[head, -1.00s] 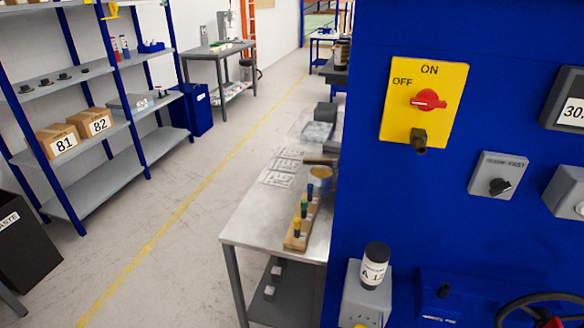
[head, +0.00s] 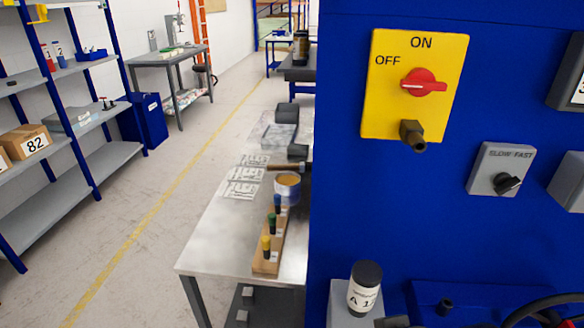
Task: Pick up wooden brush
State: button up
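A brown wooden handle, which looks like the wooden brush (head: 286,167), lies at the far part of the metal table, just behind a round tin (head: 287,187). Its right end is cut off from sight near the blue panel's edge. I cannot tell whether it rests on the tin or on the table. My gripper is not in view.
A blue machine panel (head: 400,230) with a yellow switch plate (head: 415,85) fills the right side. The metal table (head: 215,240) holds a wooden rack (head: 268,255) of coloured plugs, paper sheets (head: 243,190) and grey trays. Shelves (head: 75,150) stand left; the floor aisle (head: 150,190) between is clear.

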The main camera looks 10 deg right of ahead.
aim_at(290, 166)
jog(key=z, duration=2.5)
jog(key=u, duration=2.5)
jog(key=i+j, duration=0.15)
jog(key=j, duration=0.2)
jog(key=i+j+u, duration=0.15)
jog(key=j, duration=0.25)
jog(key=i+j, duration=0.1)
jog(key=j, duration=0.25)
jog(key=i+j+u, duration=0.15)
jog(key=j, duration=0.2)
jog(key=i+j, duration=0.2)
jog(key=j, duration=0.15)
jog(key=i+j+u, duration=0.1)
jog(key=i+j, duration=0.25)
jog(key=j, duration=0.2)
jog(key=i+j, duration=0.4)
jog(key=j+u, duration=0.05)
jog(key=j, duration=0.1)
